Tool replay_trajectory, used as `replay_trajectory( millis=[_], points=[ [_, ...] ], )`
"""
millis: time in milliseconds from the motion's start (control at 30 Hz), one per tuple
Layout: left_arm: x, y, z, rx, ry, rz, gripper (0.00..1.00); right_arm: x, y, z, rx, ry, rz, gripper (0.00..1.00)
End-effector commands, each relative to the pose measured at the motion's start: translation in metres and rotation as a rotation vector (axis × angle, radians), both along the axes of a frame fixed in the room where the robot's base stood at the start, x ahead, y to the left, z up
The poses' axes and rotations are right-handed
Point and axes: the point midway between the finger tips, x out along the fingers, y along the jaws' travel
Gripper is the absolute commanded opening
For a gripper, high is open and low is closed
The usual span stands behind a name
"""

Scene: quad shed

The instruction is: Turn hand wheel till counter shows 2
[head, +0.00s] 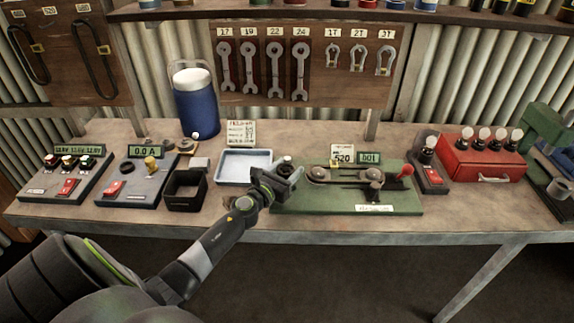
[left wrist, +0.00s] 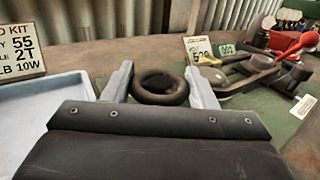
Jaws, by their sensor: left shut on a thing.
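The dark round hand wheel (left wrist: 161,88) sits between the two pale fingers of my left gripper (left wrist: 160,76) in the left wrist view. The fingers are shut on its rim from both sides. In the head view my left gripper (head: 291,178) is at the left end of a green base plate (head: 330,203), and only part of the hand wheel (head: 285,161) shows behind it. The counter (head: 369,158) is a small green display at the back of the plate; it seems to read 001, though the digits are small. My right gripper is not in view.
The green plate bears a belt mechanism (head: 345,175) and a red-knobbed lever (head: 405,170). A pale blue tray (head: 243,168) and a black open box (head: 186,190) stand left of the gripper. A red box (head: 484,158) stands at the right.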

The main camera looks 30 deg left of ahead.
Motion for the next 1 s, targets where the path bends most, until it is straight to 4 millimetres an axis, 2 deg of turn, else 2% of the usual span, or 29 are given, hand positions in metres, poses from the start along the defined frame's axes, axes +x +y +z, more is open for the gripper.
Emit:
replay_trajectory(
  millis=[33, 100, 300, 700, 1000],
  points=[
    [0.0, -0.001, 0.005, -0.005, -0.001, 0.042, 0.29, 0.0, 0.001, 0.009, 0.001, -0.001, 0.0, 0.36],
    [0.001, -0.001, 0.005, -0.005, -0.001, 0.106, 0.29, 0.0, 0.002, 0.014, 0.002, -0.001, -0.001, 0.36],
    [0.001, -0.001, 0.003, -0.005, -0.002, 0.285, 0.29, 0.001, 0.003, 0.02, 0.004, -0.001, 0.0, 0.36],
    [0.001, 0.001, 0.001, 0.0, -0.003, 0.561, 0.29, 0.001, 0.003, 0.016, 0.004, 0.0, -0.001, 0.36],
    [0.0, 0.002, 0.002, 0.001, -0.004, 0.647, 0.29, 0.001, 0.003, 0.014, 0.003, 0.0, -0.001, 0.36]
  ],
)
